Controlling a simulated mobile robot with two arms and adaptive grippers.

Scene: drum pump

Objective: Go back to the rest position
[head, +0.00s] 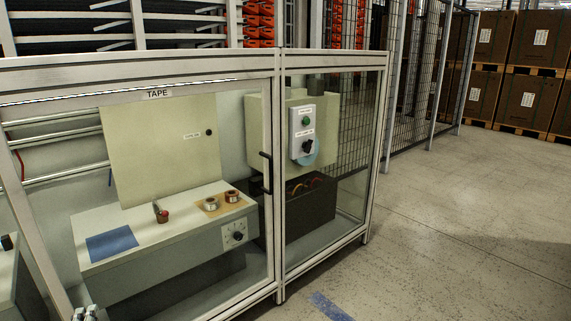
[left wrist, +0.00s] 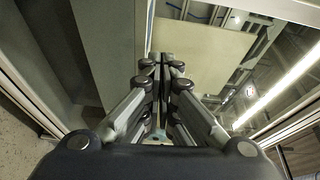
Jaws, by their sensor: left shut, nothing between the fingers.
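My left gripper (head: 86,313) just shows at the bottom left edge of the head view, in front of the framed glass enclosure. In the left wrist view the left gripper (left wrist: 160,62) has its fingers together, with nothing between them. A pale panel (left wrist: 200,45) shows beyond the fingertips there. My right gripper is in neither view.
The enclosure marked TAPE has a black door handle (head: 266,172). Inside are a bench with a blue pad (head: 112,243), copper-coloured spools (head: 232,196) and a control box (head: 304,134). Mesh fencing (head: 440,60) and stacked boxes (head: 500,95) stand behind. The floor (head: 470,220) at right is clear.

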